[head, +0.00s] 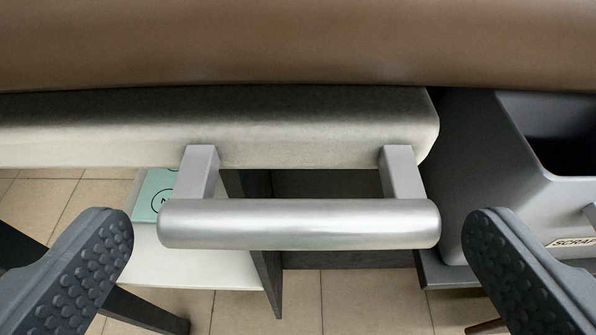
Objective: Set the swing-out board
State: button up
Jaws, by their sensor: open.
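A pale grey-beige board (120,128) lies across the view under a brown padded surface (300,45). A silver bar handle (300,224) on two posts stands out from the board's front edge. My gripper (298,240) is open, with one dark studded finger beyond each end of the handle. Neither finger appears to touch the handle. The board's left end is out of the picture, and its back edge is hidden under the brown surface.
A grey bin (487,170) with a label reading "SCRAP" stands at the right, close to the right finger. A teal card (152,197) lies on a white shelf (200,268) below the board. Dark legs and panels stand on the tan tiled floor (350,305).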

jog(key=shift+x, duration=0.9)
jog(key=shift+a, duration=0.1)
jog(key=c, duration=1.2)
jog(key=shift+s, duration=0.1)
jog(key=shift+s+r+p, duration=0.1)
jog(key=shift+p, duration=0.25)
